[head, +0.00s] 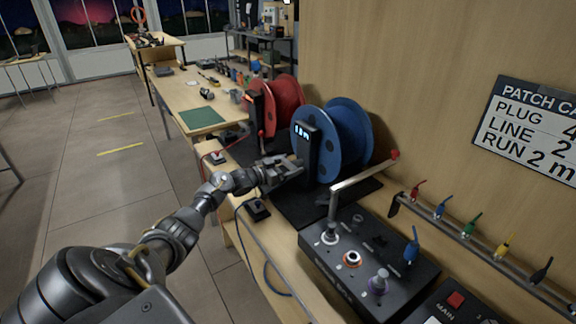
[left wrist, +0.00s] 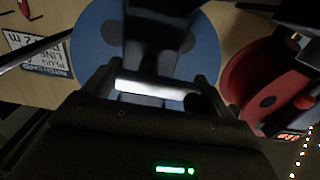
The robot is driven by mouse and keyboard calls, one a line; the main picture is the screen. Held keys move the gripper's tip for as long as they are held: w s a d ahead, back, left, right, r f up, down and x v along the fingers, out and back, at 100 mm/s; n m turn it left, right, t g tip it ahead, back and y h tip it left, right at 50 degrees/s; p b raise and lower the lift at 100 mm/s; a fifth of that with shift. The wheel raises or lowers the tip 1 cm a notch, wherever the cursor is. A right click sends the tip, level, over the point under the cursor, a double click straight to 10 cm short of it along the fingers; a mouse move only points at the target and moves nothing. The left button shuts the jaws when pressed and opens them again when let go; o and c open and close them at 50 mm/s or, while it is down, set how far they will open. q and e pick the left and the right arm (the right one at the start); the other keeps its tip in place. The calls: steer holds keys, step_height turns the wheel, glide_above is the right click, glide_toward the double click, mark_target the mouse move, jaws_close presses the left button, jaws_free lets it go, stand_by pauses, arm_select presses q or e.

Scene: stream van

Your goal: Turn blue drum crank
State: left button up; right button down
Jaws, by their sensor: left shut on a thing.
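The blue drum (head: 348,135) stands upright on a dark mat against the wooden wall. A black upright post (head: 307,147) with small lit marks is in front of it. My left gripper (head: 293,168) is low beside this post, on the drum's near side. In the left wrist view the blue drum (left wrist: 105,45) is straight ahead, with a dark upright part before it. A bright bar (left wrist: 155,90) lies across between my fingers, and the left gripper is shut on it. It looks like the crank handle, but the crank's arm is hidden or too dark to make out. My right gripper is not in view.
A red drum (head: 283,100) stands behind the blue one. A control box (head: 368,262) with knobs and a raised silver lever (head: 362,178) is at the front right. A rack of coloured plugs (head: 480,238) is on the wall. A small black box (head: 257,210) sits near the bench edge.

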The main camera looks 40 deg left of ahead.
arm_select(q)
steer(key=o, duration=0.8)
steer(key=shift+o, duration=0.2)
steer(key=shift+r, duration=0.1)
steer(key=shift+r, duration=0.35)
step_height(320, 180, up, 3)
steer(key=shift+d+f, duration=0.1)
steer(key=shift+f, duration=0.1)
steer(key=s+d+r, duration=0.8)
steer(key=s+r, duration=0.1)
steer(key=s, duration=0.2)
steer(key=shift+d+r+b, duration=0.25)
steer(key=shift+r+b, duration=0.05)
steer(key=shift+b, duration=0.15)
